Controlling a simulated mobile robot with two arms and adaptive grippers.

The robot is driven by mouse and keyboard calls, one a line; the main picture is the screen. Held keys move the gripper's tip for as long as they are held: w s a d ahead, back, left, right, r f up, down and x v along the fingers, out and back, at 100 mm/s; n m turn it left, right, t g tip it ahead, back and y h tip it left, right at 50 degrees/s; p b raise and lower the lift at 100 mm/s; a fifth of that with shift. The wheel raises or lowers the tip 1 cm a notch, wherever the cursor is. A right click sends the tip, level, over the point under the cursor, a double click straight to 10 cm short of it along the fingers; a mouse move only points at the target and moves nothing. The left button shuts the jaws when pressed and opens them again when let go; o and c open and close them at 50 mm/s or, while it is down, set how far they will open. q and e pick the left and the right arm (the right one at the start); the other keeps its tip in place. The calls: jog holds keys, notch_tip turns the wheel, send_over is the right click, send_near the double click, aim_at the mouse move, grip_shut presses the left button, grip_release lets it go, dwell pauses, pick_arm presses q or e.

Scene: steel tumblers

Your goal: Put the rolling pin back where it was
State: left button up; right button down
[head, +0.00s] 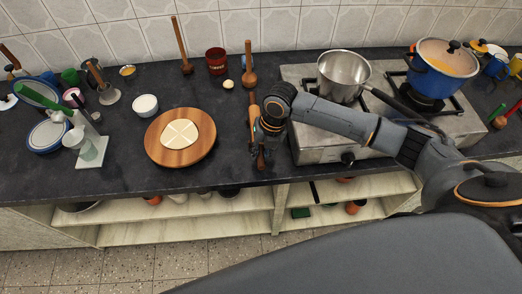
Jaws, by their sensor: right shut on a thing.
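The wooden rolling pin (253,113) lies lengthwise, front to back, on the dark counter between the round wooden board and the stove. My right gripper (263,140) reaches in from the right and is shut on the rolling pin, hiding its middle. The pin's near handle shows below the gripper, close to the counter's front edge. I cannot tell whether the pin touches the counter. My left gripper is not in view.
A round wooden board (168,154) with flat dough (180,133) is left of the pin. The stove (318,150) with a steel pot (343,74) and a blue pot (440,72) is right. Wooden tools (248,75) and a red tin (216,62) stand behind.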

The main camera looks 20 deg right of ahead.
jog(key=shift+f, duration=0.15)
jog(key=c, duration=1.2)
grip_release()
jog(key=v, duration=1.3)
jog(key=shift+a+b, duration=0.2)
jog(key=shift+b, duration=0.2)
